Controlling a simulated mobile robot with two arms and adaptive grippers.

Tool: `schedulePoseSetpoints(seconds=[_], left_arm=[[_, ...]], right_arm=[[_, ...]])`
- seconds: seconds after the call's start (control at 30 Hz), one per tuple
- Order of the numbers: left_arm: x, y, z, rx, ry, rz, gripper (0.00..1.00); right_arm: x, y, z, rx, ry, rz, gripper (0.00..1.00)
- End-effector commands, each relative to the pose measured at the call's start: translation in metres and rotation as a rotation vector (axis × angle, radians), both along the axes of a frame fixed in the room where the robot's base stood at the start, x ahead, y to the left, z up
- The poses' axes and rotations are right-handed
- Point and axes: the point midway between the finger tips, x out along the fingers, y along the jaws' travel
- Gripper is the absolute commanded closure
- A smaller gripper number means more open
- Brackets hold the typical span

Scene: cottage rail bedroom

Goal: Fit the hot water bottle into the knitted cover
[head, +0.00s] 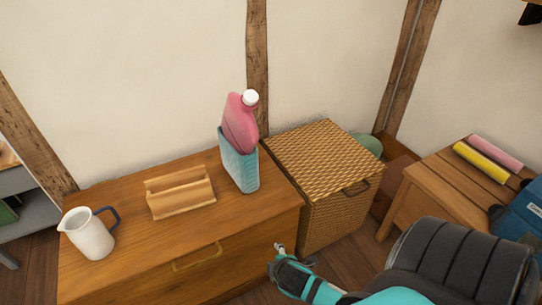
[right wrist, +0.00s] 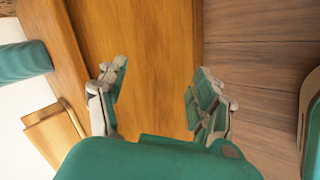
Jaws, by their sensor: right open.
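The pink hot water bottle (head: 240,122) with a white cap stands partly inside the teal knitted cover (head: 239,170) on top of the wooden chest of drawers (head: 135,180). Its upper body and neck show above the cover's rim, leaning slightly; its lower part is hidden. The cover stands upright near the chest's right end and shows at the left edge of the right wrist view (right wrist: 22,62). My right gripper (head: 290,258) is open and empty, in front of the chest's right front corner, apart from bottle and cover. My left gripper is not in view.
A wooden holder (head: 180,192) and a white jug (head: 90,236) stand on the chest left of the cover. A woven hamper (head: 325,165) stands right of the chest. A low bench (head: 450,185) at right holds yellow (head: 480,162) and pink (head: 497,151) rolls.

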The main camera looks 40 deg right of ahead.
Motion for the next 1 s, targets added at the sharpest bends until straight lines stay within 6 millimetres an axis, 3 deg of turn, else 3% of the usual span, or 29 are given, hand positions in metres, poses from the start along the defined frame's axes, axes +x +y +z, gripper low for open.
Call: schedulePoseSetpoints(seconds=[0.03, 0.1, 0.2, 0.3, 1.0], left_arm=[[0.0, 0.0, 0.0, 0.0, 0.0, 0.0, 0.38], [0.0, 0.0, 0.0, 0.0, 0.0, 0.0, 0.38], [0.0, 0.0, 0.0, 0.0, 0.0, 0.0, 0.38], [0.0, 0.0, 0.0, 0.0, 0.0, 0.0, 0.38], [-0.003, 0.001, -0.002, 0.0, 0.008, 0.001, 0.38]], right_arm=[[-0.027, 0.028, -0.021, 0.159, 0.054, -0.138, 0.33], [-0.056, 0.06, -0.04, 0.33, 0.124, -0.306, 0.33], [-0.085, 0.095, -0.053, 0.489, 0.201, -0.479, 0.33], [-0.099, 0.113, -0.059, 0.565, 0.245, -0.57, 0.33], [-0.106, 0.116, -0.063, 0.576, 0.263, -0.592, 0.33]])
